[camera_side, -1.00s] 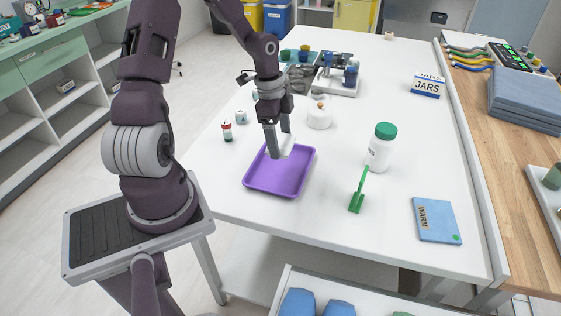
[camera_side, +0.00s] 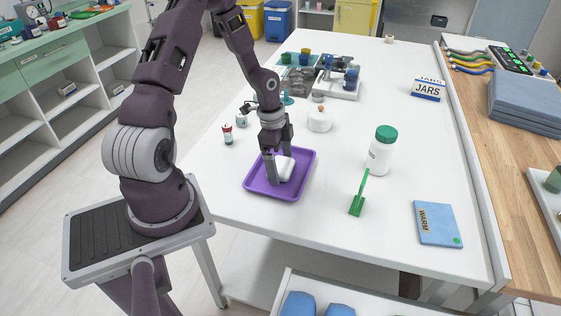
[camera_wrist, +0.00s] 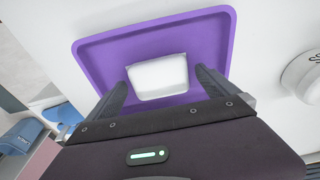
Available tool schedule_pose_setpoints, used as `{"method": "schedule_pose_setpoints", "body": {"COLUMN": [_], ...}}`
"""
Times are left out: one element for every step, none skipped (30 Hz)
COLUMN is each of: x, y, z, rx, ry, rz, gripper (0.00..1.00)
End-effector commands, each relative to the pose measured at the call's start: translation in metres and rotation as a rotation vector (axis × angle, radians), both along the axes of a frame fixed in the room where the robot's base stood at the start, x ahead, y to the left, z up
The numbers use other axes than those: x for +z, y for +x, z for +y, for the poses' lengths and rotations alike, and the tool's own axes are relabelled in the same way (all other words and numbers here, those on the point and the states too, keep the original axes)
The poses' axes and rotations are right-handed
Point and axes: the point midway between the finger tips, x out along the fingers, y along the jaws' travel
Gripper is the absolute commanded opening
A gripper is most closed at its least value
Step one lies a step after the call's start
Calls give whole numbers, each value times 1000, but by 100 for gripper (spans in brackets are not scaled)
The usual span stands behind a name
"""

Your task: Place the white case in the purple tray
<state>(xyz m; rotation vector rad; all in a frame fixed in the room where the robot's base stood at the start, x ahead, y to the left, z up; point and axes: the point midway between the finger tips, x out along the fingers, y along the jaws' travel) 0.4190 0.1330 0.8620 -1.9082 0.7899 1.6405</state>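The white case (camera_wrist: 158,77) lies inside the purple tray (camera_wrist: 222,28), apparently on its floor. In the side view the case (camera_side: 286,169) shows in the middle of the tray (camera_side: 256,186), partly covered by a finger. My gripper (camera_wrist: 162,84) is low over the tray, with one finger on each side of the case. A thin strip of purple shows between the case and each finger, so the gripper looks open around it. It also shows in the side view (camera_side: 279,168).
A white bottle with a green lid (camera_side: 380,152), a green scoop (camera_side: 358,196) and a blue WARM pack (camera_side: 437,222) stand or lie to the right. A round white container (camera_side: 319,120) is behind the tray. A small red-capped vial (camera_side: 228,135) is at left.

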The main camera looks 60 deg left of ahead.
Motion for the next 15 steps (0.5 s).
{"method": "schedule_pose_setpoints", "body": {"x": [0,0,0,1,2,5,8,12,20,27,34,45,53,61,72], "y": [0,0,0,0,0,0,0,0,-1,-2,-3,-3,-4,-6,-7], "z": [0,0,0,0,0,1,1,2,3,4,5,6,7,8,9], "rx": [0,0,0,0,0,1,1,3,3,4,3,5,5,4,5], "ry": [0,0,0,1,1,1,1,1,2,2,3,4,4,5,4], "rz": [0,0,0,-1,-1,-2,-3,-2,-5,-4,-5,-5,-5,-5,-4], "gripper": [98,98,98,98,98,98,98,98,98,98,98,98,98,98,98]}}
